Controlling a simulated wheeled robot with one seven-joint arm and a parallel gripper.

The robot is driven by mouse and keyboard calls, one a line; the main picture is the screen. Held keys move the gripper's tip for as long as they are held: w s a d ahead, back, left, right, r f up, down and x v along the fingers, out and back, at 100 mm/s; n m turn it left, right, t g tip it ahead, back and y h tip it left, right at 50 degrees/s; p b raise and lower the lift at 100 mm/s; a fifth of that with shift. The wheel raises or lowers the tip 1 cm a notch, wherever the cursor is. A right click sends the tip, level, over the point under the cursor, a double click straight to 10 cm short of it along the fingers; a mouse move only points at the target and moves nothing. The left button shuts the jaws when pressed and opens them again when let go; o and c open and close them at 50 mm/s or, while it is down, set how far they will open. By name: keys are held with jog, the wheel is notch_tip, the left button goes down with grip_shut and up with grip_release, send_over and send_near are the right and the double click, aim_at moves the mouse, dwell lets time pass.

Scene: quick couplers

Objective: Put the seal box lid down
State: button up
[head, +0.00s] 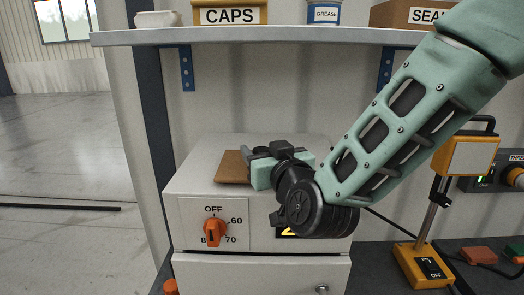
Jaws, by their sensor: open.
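A flat brown piece (231,167), which looks like the seal box lid, is at the left of the top of a white cabinet. It appears to lie flat on that top, but its right part is hidden behind my gripper. My gripper (256,163) is open and low over the cabinet top, right beside the lid's right side. The fingertips are partly hidden, so I cannot tell whether they touch the lid. The brown seal box (408,16) stands on the shelf above, partly covered by my arm.
The white cabinet (190,185) has an orange dial on its front. The shelf (270,37) above also holds a yellow CAPS bin (230,14), a blue grease tin (323,13) and a white container (157,19). A yellow lamp (465,157) stands at right.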

jog(key=b+v, duration=0.3)
jog(key=v, duration=0.7)
jog(key=shift+s, duration=0.25)
jog(key=shift+f, duration=0.1)
